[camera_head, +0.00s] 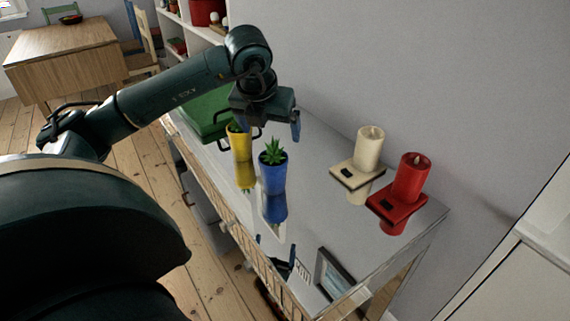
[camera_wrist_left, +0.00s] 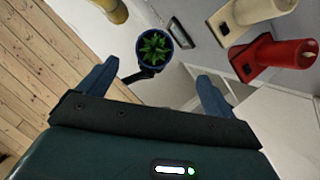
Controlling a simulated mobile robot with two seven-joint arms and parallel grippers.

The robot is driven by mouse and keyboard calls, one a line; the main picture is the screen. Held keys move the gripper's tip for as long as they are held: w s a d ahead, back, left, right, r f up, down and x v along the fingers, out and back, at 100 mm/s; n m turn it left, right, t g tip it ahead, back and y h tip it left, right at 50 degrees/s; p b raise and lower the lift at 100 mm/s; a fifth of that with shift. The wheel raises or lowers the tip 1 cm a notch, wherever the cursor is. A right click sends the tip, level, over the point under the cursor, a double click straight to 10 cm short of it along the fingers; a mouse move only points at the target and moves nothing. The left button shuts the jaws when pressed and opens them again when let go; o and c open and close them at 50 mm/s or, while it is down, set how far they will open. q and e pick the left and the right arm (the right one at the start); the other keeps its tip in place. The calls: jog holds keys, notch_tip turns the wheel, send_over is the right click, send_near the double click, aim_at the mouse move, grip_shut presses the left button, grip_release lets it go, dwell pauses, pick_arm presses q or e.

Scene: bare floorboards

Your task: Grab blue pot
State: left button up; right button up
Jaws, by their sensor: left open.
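The blue pot (camera_head: 272,178) holds a small green spiky plant and stands upright on the glossy white cabinet top, which mirrors it. In the left wrist view the blue pot (camera_wrist_left: 178,32) shows from above, ahead of the fingers and between their lines. My left gripper (camera_head: 268,128) is open and empty, above and behind the pot in the head view. Its two blue fingers (camera_wrist_left: 157,80) show spread in the left wrist view, apart from the pot. My right gripper is not in view.
A yellow pot (camera_head: 240,144) stands just left of the blue pot. A cream candle (camera_head: 369,148) and a red candle (camera_head: 411,178) on holders stand to the right. A green box (camera_head: 205,112) is behind at left.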

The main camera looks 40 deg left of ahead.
aim_at(272, 153)
pick_arm(q)
jog(key=x, duration=0.6)
jog(key=shift+a+f, duration=0.1)
jog(key=shift+f, duration=0.2)
jog(key=shift+s+a+p+x, duration=0.15)
jog(key=shift+p+x, duration=0.1)
jog(key=shift+x, duration=1.15)
jog(key=shift+s+a+p+x, duration=0.1)
jog(key=shift+p+x, duration=0.15)
jog(key=shift+x, duration=1.1)
jog(key=c, duration=1.4)
